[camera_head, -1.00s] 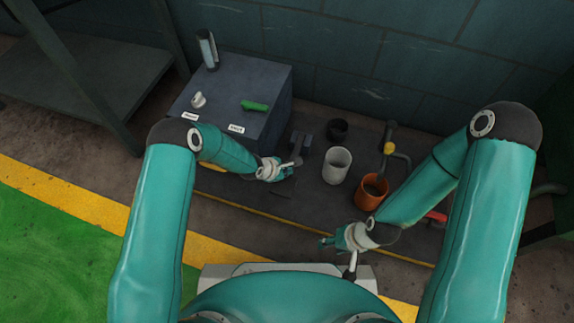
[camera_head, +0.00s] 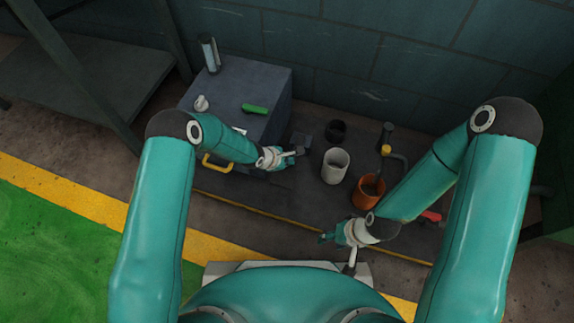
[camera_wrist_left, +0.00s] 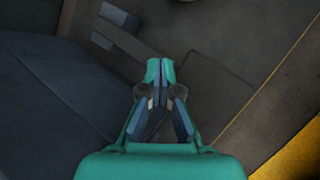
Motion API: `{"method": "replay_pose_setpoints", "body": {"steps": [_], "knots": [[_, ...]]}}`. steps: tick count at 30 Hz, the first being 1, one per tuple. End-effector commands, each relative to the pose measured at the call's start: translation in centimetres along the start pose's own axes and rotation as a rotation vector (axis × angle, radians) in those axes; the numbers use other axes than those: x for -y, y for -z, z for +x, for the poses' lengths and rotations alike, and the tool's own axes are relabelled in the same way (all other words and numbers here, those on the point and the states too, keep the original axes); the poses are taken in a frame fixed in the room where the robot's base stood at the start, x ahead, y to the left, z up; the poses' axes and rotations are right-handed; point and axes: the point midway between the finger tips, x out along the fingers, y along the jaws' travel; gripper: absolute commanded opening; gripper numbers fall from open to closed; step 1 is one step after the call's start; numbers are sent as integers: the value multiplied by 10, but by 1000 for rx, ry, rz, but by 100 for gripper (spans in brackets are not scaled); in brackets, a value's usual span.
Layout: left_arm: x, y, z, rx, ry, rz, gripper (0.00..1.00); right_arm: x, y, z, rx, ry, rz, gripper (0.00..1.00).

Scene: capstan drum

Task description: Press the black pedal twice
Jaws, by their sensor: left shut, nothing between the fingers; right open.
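My left gripper (camera_head: 298,152) is shut and empty, in front of the grey-blue box. Just beyond its fingertips a dark upright block (camera_head: 303,139) stands on the dark mat; it also shows in the left wrist view (camera_wrist_left: 118,18), with a dark bar beside it. A flat dark plate (camera_wrist_left: 212,92) lies right of the fingertips in the left wrist view. Which of these dark parts is the black pedal I cannot tell, nor whether my fingers touch it. My right gripper (camera_head: 324,238) is open and empty near the mat's front edge.
A black cup (camera_head: 336,130), a white cup (camera_head: 335,166), an orange cup (camera_head: 367,192) and a yellow-collared pipe (camera_head: 386,150) stand to the right.

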Motion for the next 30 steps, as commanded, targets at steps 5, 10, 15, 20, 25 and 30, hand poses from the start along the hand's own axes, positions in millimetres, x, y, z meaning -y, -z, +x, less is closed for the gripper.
{"method": "replay_pose_setpoints", "body": {"steps": [5,10,15,20,25,30], "knots": [[0,0,0,0,-1,0,0,0,0,0,0,0,0,48],[-1,-1,-2,1,-1,1,0,0,0,-2,0,0,0,48],[-8,-9,-12,1,-2,2,0,5,0,-15,0,0,0,48],[-17,-17,-24,1,-2,1,0,11,0,-30,0,0,0,48],[-23,-24,-34,1,0,2,0,16,0,-45,0,0,0,48],[-26,-26,-36,0,0,0,0,18,0,-49,0,0,0,48]]}}
